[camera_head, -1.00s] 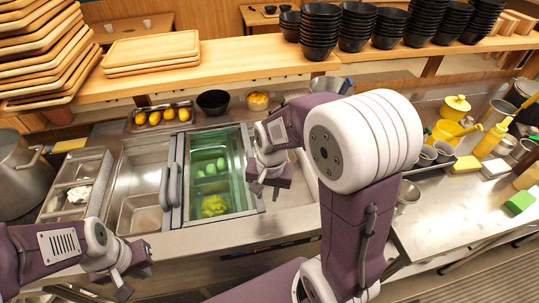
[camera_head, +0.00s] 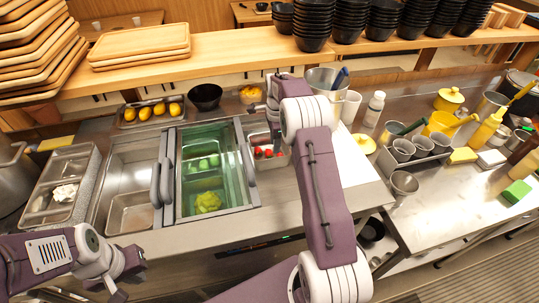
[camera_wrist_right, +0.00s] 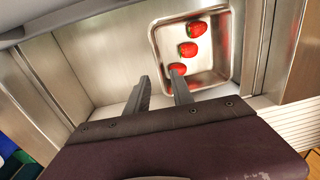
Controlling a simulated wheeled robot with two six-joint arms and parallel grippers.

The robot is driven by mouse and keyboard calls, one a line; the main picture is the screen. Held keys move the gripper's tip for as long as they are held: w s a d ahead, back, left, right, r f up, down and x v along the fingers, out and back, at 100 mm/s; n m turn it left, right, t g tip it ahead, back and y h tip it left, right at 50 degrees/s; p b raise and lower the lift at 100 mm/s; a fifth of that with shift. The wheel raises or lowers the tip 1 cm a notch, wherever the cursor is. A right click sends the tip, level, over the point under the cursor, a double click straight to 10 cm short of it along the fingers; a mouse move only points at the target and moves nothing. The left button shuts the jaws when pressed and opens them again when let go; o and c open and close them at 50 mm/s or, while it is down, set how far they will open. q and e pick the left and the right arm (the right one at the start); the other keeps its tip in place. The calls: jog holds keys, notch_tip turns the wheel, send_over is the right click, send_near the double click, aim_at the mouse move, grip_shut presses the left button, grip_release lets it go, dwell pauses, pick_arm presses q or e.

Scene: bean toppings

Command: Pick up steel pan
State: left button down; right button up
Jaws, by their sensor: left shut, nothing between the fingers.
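A steel pan (camera_wrist_right: 222,77) with red strawberries (camera_wrist_right: 188,49) sits in the counter well in the right wrist view. In the head view, the pan lies right of the green-lit bin, and its strawberries (camera_head: 268,152) show beside my right forearm, which partly covers it. My right gripper (camera_wrist_right: 160,73) is open. Its fingers are over the pan's left edge in the wrist view, one fingertip overlapping a strawberry. I cannot tell whether they touch the pan. My left gripper (camera_head: 128,284) is shut and empty at the lower left, in front of the counter.
The green-lit bin (camera_head: 252,193) holds green produce, with handled lids beside it. A steel pan (camera_head: 130,214) lies in the left well. A shelf (camera_head: 220,60) with trays and black bowls crosses the back. Cups, yellow containers and bottles stand on the right.

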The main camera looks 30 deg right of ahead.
aim_at(273, 159)
jog(key=f, duration=0.4)
jog(key=shift+w+a, duration=0.1)
jog(key=shift+a, duration=0.1)
jog(key=f, duration=0.4)
jog(key=shift+a+p, duration=0.25)
jog(key=shift+p, duration=0.1)
jog(key=shift+f, duration=0.45)
grip_shut()
jog(key=shift+r, duration=0.1)
